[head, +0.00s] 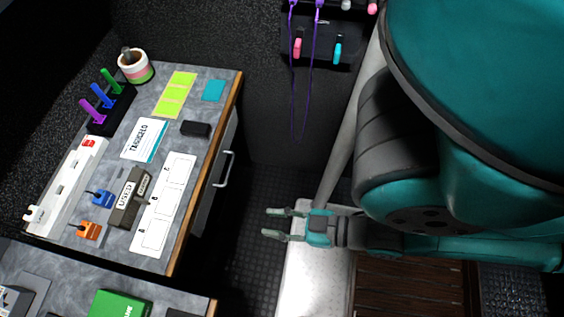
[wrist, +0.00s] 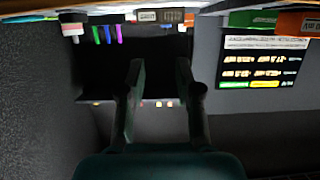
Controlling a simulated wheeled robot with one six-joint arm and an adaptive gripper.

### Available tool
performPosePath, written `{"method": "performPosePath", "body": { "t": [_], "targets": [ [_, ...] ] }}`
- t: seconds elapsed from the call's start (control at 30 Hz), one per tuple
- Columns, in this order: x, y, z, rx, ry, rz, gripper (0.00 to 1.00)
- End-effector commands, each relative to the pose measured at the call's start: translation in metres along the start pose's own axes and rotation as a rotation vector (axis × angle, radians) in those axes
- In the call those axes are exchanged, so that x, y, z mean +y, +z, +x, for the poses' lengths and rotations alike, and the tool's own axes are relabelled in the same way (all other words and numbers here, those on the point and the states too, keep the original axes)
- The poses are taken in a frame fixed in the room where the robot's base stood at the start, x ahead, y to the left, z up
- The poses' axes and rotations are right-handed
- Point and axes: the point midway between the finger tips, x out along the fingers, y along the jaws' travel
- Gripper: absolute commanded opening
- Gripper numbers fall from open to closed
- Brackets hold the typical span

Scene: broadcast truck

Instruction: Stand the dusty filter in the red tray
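My gripper (head: 270,224) is open and empty, held over the floor to the right of the desk. In the wrist view my gripper (wrist: 158,72) shows two spread fingers with nothing between them. I cannot make out a dusty filter or a red tray in either view.
The grey desk (head: 112,175) with a wooden edge holds cards, a labelled block (head: 130,199), a pen holder and a striped mug (head: 136,67). A second surface with a green box (head: 120,304) is at bottom left. Lanyards (head: 292,90) hang at the back. A dark panel (wrist: 262,65) shows in the wrist view.

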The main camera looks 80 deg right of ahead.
Motion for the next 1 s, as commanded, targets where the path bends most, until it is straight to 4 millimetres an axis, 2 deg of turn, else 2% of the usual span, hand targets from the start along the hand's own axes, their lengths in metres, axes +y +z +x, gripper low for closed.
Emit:
{"method": "performPosePath", "body": {
  "t": [0.03,0.07,0.2,0.43,0.53,0.67,1.0],
  "targets": [
    [0.000,0.000,-0.007,0.000,0.000,0.000,0.34],
    [0.000,-0.001,-0.009,0.002,0.000,0.000,0.39],
    [0.000,-0.002,-0.014,0.007,0.000,0.000,0.39],
    [0.000,-0.002,-0.013,0.008,0.000,0.000,0.39],
    [0.000,-0.001,-0.003,0.008,-0.001,0.000,0.39],
    [-0.001,0.003,0.025,0.000,-0.003,0.000,0.39],
    [-0.002,0.002,0.124,-0.045,-0.006,-0.002,0.39]
  ]
}}
